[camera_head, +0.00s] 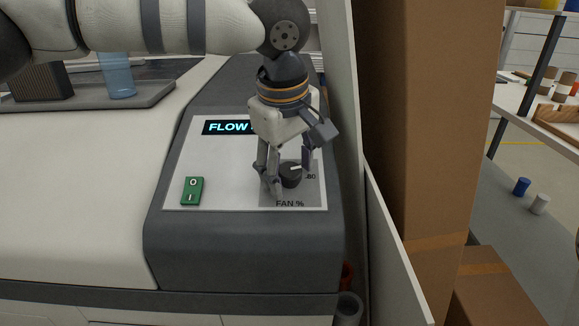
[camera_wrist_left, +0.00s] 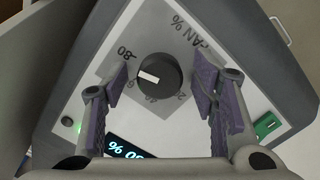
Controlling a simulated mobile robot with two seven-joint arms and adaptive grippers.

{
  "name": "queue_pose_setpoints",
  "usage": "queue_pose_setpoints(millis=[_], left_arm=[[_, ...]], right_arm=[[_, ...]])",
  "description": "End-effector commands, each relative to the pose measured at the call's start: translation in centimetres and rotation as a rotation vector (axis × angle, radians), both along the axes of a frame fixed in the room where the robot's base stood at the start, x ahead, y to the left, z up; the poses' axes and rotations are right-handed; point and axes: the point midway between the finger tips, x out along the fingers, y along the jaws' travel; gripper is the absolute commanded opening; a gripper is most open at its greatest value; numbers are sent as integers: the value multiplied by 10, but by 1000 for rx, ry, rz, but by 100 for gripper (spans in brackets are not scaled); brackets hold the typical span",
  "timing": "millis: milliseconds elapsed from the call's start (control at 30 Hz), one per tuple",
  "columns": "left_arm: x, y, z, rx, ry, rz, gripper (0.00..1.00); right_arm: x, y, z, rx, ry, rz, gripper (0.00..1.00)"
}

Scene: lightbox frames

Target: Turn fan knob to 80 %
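The black round fan knob (camera_head: 291,175) with a white pointer mark sits on a grey dial patch above the label "FAN %". It also shows in the left wrist view (camera_wrist_left: 160,74), its mark pointing left, between the printed 80 and the partly hidden number beside it. My left gripper (camera_head: 286,174) is above the panel, its fingers on either side of the knob. In the left wrist view my left gripper (camera_wrist_left: 162,85) is open, with gaps between fingers and knob. My right gripper is not in view.
A lit display (camera_head: 224,127) reads "FLOW", the rest hidden by my gripper. A green rocker switch (camera_head: 192,190) is at the panel's left. A pale upright board (camera_head: 347,110) and tall cardboard box (camera_head: 425,120) stand close on the right.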

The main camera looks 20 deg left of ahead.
Motion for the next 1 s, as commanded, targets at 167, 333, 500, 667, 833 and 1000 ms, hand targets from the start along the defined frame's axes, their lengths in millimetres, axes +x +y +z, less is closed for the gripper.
queue_pose_setpoints(millis=[167,333,500,667,833,1000], left_arm=[[0,0,3,-1,-2,1,53],[-8,-1,37,-1,-7,2,53],[-20,-1,81,0,-5,2,53],[-27,-2,108,-1,-2,1,53],[-30,-2,117,1,1,0,53],[-30,-2,117,1,1,0,53]], right_arm=[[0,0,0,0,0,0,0],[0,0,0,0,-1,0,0],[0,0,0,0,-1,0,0],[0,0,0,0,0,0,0],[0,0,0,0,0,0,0],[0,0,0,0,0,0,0]])
